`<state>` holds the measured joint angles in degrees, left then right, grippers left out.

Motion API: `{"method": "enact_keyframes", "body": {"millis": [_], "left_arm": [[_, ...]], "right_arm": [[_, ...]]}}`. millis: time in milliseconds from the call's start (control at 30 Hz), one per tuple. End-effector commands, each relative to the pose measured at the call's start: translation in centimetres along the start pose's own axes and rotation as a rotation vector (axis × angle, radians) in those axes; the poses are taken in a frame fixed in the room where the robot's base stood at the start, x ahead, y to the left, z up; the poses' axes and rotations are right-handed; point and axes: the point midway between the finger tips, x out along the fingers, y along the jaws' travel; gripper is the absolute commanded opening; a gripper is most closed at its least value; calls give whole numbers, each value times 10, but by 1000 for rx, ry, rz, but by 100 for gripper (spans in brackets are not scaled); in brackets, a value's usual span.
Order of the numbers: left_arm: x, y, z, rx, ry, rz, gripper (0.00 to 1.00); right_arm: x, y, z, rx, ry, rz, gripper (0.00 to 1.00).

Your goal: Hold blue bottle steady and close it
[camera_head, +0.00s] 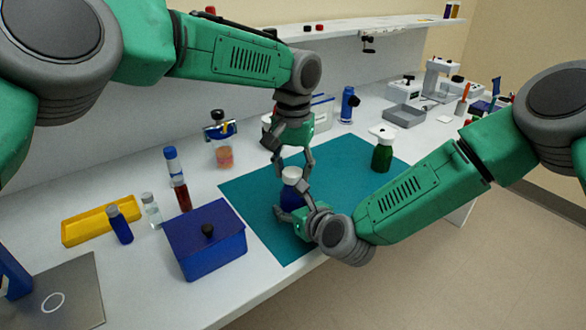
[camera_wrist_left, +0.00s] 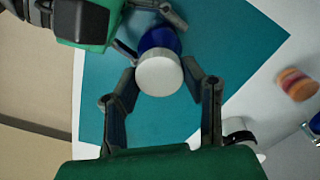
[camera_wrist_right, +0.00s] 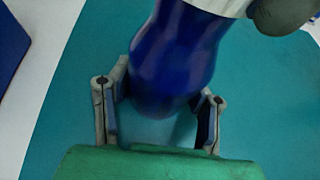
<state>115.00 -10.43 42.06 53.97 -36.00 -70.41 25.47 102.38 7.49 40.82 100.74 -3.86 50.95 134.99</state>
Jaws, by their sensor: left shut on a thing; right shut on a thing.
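The blue bottle (camera_head: 289,197) stands upright over the teal mat (camera_head: 345,165), with a white cap (camera_head: 291,174) at its top. My left gripper (camera_head: 293,176) reaches down from above and is shut on the white cap, which also shows between its fingers in the left wrist view (camera_wrist_left: 160,76). My right gripper (camera_head: 291,206) comes in low from the side and is shut on the bottle's body, seen blue between its fingers in the right wrist view (camera_wrist_right: 172,60). The cap sits on the bottle's mouth; its threads are hidden, so I cannot tell how tight it is.
A green bottle (camera_head: 382,154) with a white top stands right on the mat. A blue box (camera_head: 207,245) with a black knob stands left, near small vials and a yellow tray (camera_head: 85,226). A grey tray (camera_head: 403,116) is at the back. The mat's front part is clear.

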Motion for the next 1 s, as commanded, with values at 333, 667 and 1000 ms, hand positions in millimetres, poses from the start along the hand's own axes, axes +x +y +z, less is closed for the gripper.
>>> {"method": "enact_keyframes", "body": {"millis": [333, 667, 1000], "left_arm": [[7, 1, 0, 1, 1, 1, 25], [8, 1, 0, 258, -1, 1, 25], [8, 1, 0, 1016, -9, 4, 25]], "right_arm": [[0, 0, -2, 1, 4, 0, 0], [0, 0, -2, 1, 4, 1, 0], [0, 0, -2, 1, 4, 0, 0]]}}
